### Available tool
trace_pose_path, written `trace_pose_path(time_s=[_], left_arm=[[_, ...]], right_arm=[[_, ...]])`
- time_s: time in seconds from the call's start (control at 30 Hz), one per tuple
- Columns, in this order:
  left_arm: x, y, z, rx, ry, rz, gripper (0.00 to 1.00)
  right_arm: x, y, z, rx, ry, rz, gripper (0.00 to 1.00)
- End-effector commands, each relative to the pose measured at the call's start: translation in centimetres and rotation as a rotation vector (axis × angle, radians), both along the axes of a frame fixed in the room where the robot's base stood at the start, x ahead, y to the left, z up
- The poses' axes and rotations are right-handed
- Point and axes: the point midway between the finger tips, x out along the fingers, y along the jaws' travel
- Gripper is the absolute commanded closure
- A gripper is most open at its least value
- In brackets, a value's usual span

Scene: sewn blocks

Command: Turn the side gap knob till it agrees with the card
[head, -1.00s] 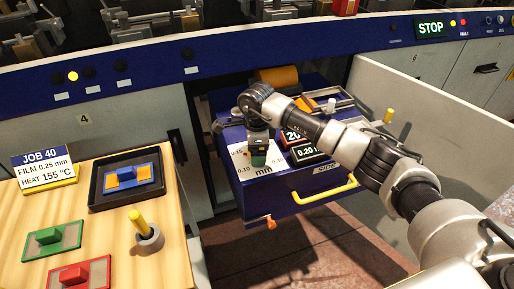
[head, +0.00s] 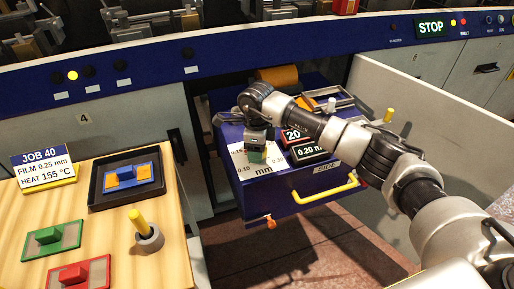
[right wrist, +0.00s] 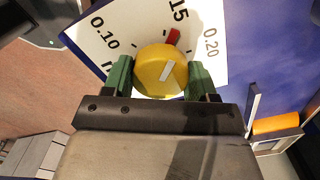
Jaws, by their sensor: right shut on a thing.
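The side gap knob (right wrist: 161,70) is round and yellow with a pale line on its face. A red mark (right wrist: 172,37) beside it lies near the "15" on the white dial plate (right wrist: 110,55), between 0.10 and 0.20. My right gripper (right wrist: 161,76) has its green fingers shut on the knob, one on each side. In the head view this gripper (head: 256,150) covers the knob from above. The side display (head: 308,151) beside the dial reads 0.20. The job card (head: 44,168) reads JOB 40, FILM 0.25 mm, HEAT 155 °C. My left gripper is not in view.
The dial sits on a blue unit (head: 275,200) with a yellow handle (head: 325,190) in front. A grey panel (head: 430,125) stands right of it. On the wooden table (head: 110,235) are a black tray (head: 97,190), green and red blocks, and a yellow peg (head: 138,220).

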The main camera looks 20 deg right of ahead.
Motion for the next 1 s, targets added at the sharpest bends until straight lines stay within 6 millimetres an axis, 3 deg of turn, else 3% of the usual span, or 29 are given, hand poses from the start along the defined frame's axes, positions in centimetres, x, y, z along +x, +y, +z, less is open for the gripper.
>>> trace_pose_path(time_s=[0.6, 1.0], left_arm=[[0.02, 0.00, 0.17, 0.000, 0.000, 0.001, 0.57], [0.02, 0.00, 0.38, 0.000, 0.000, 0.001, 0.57]], right_arm=[[0.06, -0.06, 0.13, -0.001, -0.002, -0.559, 0.66], [0.05, -0.07, 0.12, -0.002, -0.002, -0.769, 0.66]])
